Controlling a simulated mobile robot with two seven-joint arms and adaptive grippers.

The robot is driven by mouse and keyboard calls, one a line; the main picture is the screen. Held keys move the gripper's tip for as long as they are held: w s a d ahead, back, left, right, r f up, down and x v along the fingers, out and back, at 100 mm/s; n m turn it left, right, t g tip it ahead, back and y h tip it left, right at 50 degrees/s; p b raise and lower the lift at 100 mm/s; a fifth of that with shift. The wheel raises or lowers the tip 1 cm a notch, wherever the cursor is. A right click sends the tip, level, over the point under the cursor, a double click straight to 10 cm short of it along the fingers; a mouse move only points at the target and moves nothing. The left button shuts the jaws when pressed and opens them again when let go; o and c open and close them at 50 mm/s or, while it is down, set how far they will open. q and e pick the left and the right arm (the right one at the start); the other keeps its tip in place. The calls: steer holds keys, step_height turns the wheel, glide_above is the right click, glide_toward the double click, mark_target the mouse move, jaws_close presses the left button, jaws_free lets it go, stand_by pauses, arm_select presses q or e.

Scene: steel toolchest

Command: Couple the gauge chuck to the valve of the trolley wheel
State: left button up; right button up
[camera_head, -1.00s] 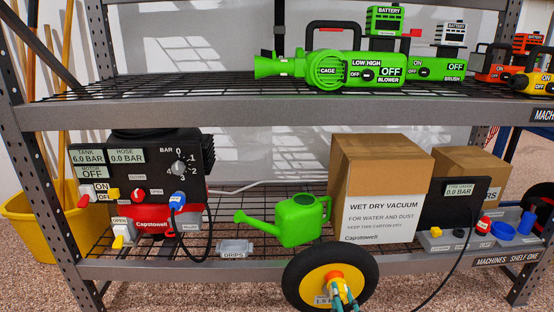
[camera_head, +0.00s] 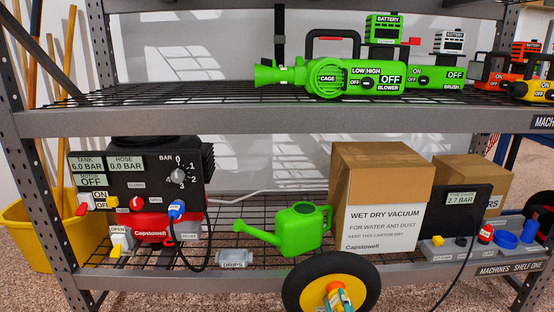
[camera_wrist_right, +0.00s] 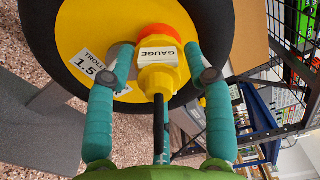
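The yellow gauge chuck (camera_wrist_right: 160,80), labelled GAUGE, sits against the orange collar (camera_wrist_right: 185,66) of the valve at the trolley wheel's hub. The wheel (camera_head: 303,285) has a black tyre and yellow disc and stands at the front of the shelf. My right gripper (camera_wrist_right: 168,66) has its teal fingers on either side of the chuck, and a gap shows between chuck and left-hand finger. In the head view the gripper (camera_head: 338,299) is at the hub, partly cut off. The tyre gauge (camera_head: 463,210) reads 2.7 BAR. My left gripper is not in view.
A black hose (camera_head: 456,266) runs down from the gauge. A wet dry vacuum carton (camera_head: 380,215), green watering can (camera_head: 300,226) and compressor (camera_head: 140,195) stand on the lower shelf behind the wheel. The shelf's front edge (camera_head: 230,279) lies close behind the wheel.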

stand_by(0.3)
steer(key=s+p, duration=0.2)
steer(key=s, duration=0.7)
steer(key=shift+d, duration=0.15)
stand_by(0.3)
stand_by(1.5)
